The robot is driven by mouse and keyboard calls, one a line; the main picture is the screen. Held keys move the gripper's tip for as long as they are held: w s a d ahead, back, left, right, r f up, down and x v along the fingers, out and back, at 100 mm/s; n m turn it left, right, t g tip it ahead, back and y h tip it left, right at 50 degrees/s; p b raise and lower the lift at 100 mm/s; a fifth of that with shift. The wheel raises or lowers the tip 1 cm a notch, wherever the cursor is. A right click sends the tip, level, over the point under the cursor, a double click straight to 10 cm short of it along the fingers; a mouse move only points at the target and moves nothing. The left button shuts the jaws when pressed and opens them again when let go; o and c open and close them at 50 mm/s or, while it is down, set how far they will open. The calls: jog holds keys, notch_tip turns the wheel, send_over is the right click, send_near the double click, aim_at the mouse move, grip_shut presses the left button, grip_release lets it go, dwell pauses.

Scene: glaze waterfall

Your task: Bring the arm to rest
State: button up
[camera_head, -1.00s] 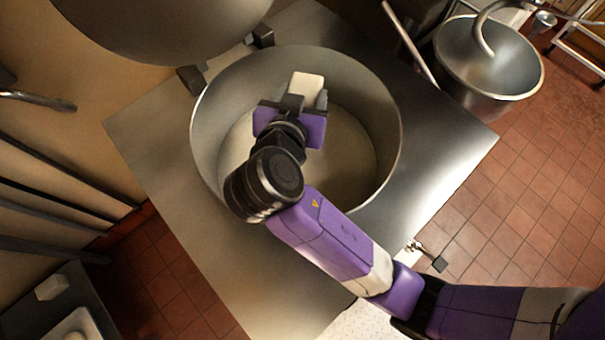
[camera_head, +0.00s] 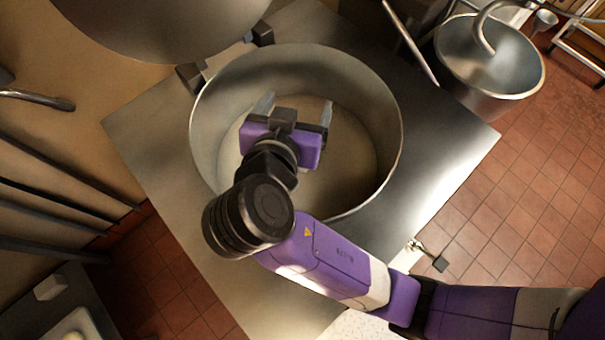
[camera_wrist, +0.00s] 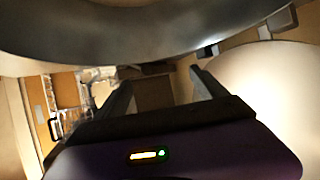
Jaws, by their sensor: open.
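My gripper (camera_head: 296,108) is open, with two grey fingers spread apart and nothing visible between them. In the head view it is over the large round metal pot (camera_head: 395,150), within the pot's outline. My purple and black arm reaches in from the lower right and hides part of the pot's near rim. The wrist view shows the two open fingers (camera_wrist: 160,82) with an empty gap between them. A curved metal surface spans the top of that view.
A raised round metal lid (camera_head: 160,25) is behind the pot. A steel worktop (camera_head: 150,130) surrounds the pot. A metal mixing bowl (camera_head: 490,75) with a hook stands at the upper right. Tiled floor (camera_head: 530,200) is clear at the right.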

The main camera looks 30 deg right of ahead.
jog(key=shift+v, duration=1.25)
jog(key=w+a+r+n+t+y, duration=0.3)
jog(key=w+a+n+t+y, duration=0.1)
jog(key=w+a+n+t, duration=0.15)
jog(key=s+a+f+n+t+y, duration=0.1)
jog(key=s+a+f+n+y, duration=0.25)
jog(key=n+y, duration=0.2)
jog(key=shift+m+t+y, duration=0.25)
jog(key=shift+m+t, duration=0.5)
jog(key=shift+m, duration=0.15)
jog(key=s+d, duration=0.3)
jog(key=s, duration=0.3)
jog(key=s+d+f, duration=0.1)
jog(key=s+d, duration=0.2)
jog(key=s, duration=0.3)
jog(key=s+d+f, duration=0.1)
jog(key=s+d, duration=0.3)
jog(key=s, duration=0.2)
jog(key=shift+f, duration=0.1)
jog(key=s+d+f, duration=0.1)
jog(key=s, duration=0.1)
jog(key=s+d+f+g, duration=0.1)
jog(key=s, duration=0.1)
jog(key=s+d+f+g+h, duration=0.1)
jog(key=s, duration=0.2)
jog(key=shift+d+m, duration=0.3)
jog(key=shift+d, duration=0.1)
jog(key=shift+s+f+g, duration=0.25)
jog(key=shift+s+g, duration=0.05)
jog(key=shift+s, duration=0.2)
